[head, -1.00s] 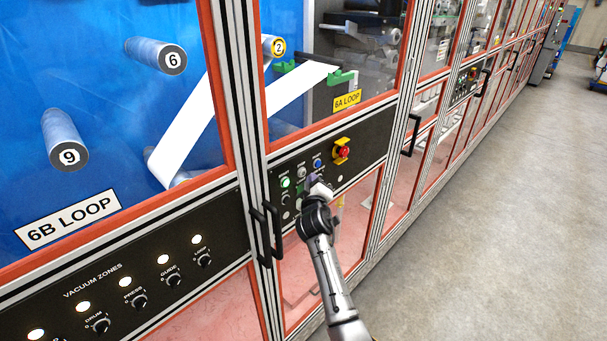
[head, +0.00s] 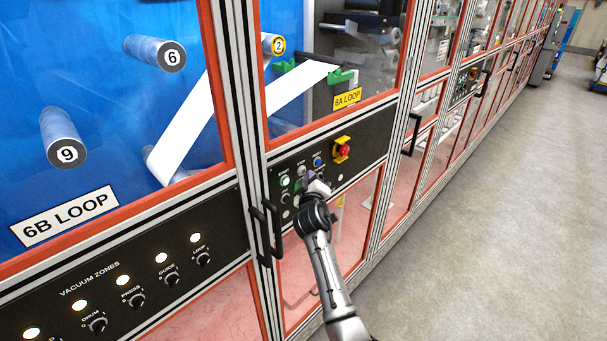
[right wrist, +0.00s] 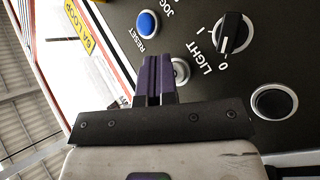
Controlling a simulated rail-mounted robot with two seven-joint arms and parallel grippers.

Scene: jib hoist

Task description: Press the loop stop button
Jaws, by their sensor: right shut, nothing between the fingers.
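The dark control panel (head: 372,147) under the 6A LOOP label holds the stop button (head: 301,172), a small grey button between a lit green start button (head: 285,182) and a blue reset button (head: 318,162). My right gripper (head: 309,178) is shut and empty, just below and right of the stop button. In the right wrist view its purple fingers (right wrist: 158,62) lie beside a grey button (right wrist: 180,70), which appears to be the stop button, and partly cover it. Whether they touch it cannot be told. The reset button (right wrist: 148,24) shows uncovered there. My left gripper is not in view.
A red emergency button (head: 344,151) on a yellow mount is to the right. The light switch (right wrist: 232,35) and a black round button (right wrist: 273,102) sit close by. A black door handle (head: 265,232) stands left of my right arm. The floor on the right is clear.

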